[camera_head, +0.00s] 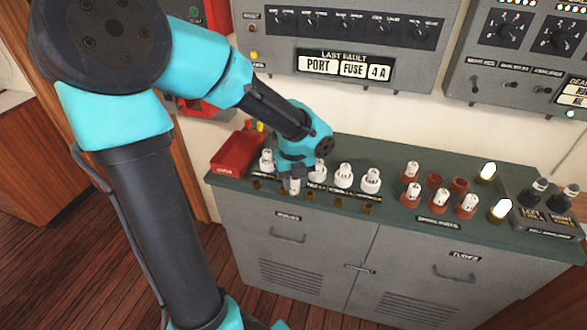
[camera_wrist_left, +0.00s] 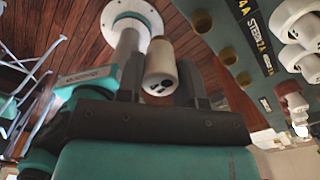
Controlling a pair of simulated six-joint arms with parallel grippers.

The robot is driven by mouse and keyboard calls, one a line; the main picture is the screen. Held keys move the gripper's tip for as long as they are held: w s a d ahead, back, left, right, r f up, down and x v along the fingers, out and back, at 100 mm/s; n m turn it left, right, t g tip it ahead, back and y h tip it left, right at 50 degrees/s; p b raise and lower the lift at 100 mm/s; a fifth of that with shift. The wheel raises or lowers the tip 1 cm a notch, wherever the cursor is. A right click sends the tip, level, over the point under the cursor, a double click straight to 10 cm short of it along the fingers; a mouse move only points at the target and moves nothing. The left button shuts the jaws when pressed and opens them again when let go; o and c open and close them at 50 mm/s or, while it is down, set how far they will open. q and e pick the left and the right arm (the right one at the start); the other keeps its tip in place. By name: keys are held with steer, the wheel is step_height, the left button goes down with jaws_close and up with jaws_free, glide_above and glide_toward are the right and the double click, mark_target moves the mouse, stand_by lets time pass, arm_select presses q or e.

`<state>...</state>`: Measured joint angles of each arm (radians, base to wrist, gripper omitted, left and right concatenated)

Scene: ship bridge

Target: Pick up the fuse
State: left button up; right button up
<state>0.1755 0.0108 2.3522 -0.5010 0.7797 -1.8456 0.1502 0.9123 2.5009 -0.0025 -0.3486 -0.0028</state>
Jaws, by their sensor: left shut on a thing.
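My left gripper (camera_head: 295,176) points down over the front left part of the green countertop. It is shut on a white cylindrical fuse (camera_head: 295,187), whose lower end shows just under the fingers. In the left wrist view the same fuse (camera_wrist_left: 160,72) sits between the two dark fingers, its end with small dark marks facing the camera. It appears clear of the counter, though the exact gap is hard to tell. My right gripper is in neither view.
White holders with fuses (camera_head: 343,176) stand in a row beside the gripper. Brown sockets (camera_head: 433,180), some holding fuses, stand to the right. A red tray (camera_head: 238,152) lies at the left end. The fault panel (camera_head: 345,68), reading "PORT FUSE 4 A", hangs behind.

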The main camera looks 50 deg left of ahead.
arm_select(q)
steer(key=shift+s+d, duration=0.3)
steer(key=shift+d, duration=0.05)
stand_by(0.3)
